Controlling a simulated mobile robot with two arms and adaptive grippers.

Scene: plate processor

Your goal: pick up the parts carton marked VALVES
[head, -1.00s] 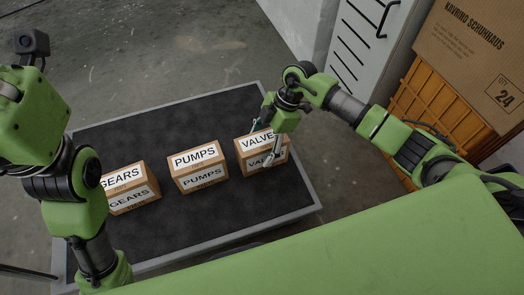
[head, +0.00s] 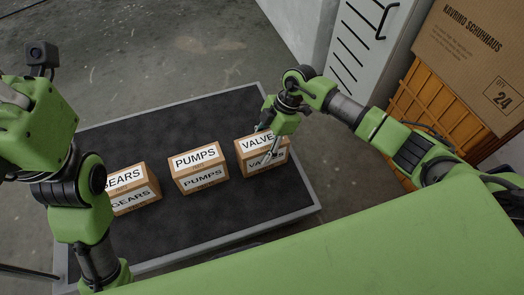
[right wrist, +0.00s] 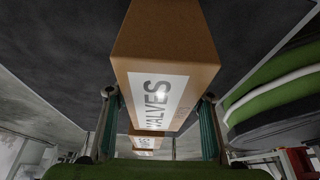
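The VALVES carton (head: 250,146) is a brown box with white labels. It stands at the right end of the dark platform in the head view, and its labelled face fills the upper middle of the right wrist view (right wrist: 168,45). My right gripper (head: 267,143) is at the carton, one finger crossing in front of its labels. In the right wrist view, the fingers (right wrist: 158,110) are spread on either side of the carton, with small gaps visible. Contact cannot be made out. My left arm shows at the left, but its gripper is out of view.
The PUMPS carton (head: 199,171) stands left of the VALVES carton, with the GEARS carton (head: 135,190) farther left, partly hidden by my left arm. The dark platform (head: 190,115) is bare behind them. An orange crate (head: 436,118) and a large cardboard box (head: 475,55) stand at right.

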